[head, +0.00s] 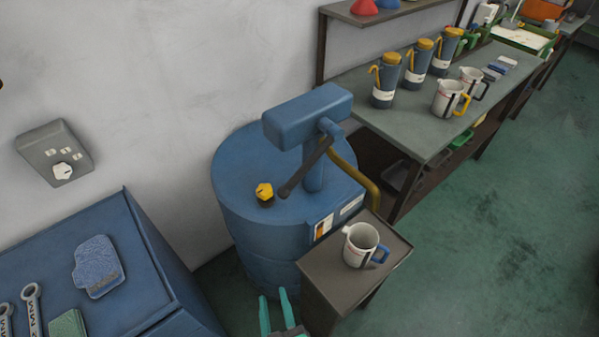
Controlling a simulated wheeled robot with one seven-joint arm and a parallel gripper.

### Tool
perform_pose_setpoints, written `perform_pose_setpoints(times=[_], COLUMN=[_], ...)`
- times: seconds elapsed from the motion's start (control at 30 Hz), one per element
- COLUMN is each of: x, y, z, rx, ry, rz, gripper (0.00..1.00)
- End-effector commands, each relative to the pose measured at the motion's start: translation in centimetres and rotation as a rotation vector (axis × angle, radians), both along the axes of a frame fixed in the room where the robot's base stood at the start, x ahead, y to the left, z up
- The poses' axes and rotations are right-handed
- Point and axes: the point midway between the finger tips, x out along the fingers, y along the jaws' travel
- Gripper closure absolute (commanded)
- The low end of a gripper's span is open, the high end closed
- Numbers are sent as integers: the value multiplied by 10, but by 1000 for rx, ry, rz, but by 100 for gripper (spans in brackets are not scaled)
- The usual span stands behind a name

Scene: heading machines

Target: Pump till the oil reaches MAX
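A blue oil drum (240,195) stands against the wall with a blue hand pump (305,116) on top. The pump's dark lever (303,170) slants down to the left from the pump head. A yellow spout (352,178) curves down on the right toward a white measuring jug (359,246) with a blue handle. The jug stands upright on a small grey stand (318,280). The oil level and MAX mark cannot be made out. My gripper (274,294) is at the bottom, in front of the drum and left of the stand; its two teal fingers are apart and empty.
A yellow-and-black cap (265,194) sits on the drum lid. A bench (400,136) at right holds several oil cans and two jugs (450,97). Green floor (500,230) at right is clear.

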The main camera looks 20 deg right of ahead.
Motion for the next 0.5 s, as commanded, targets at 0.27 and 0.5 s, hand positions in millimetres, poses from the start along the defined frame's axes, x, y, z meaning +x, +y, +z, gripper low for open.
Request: perform_pose_setpoints(times=[0.27,0.5], x=[96,149], y=[-24,-40], z=[46,117], rx=[-88,-64], ry=[-93,-234], rz=[-210,-480], gripper=[64,64])
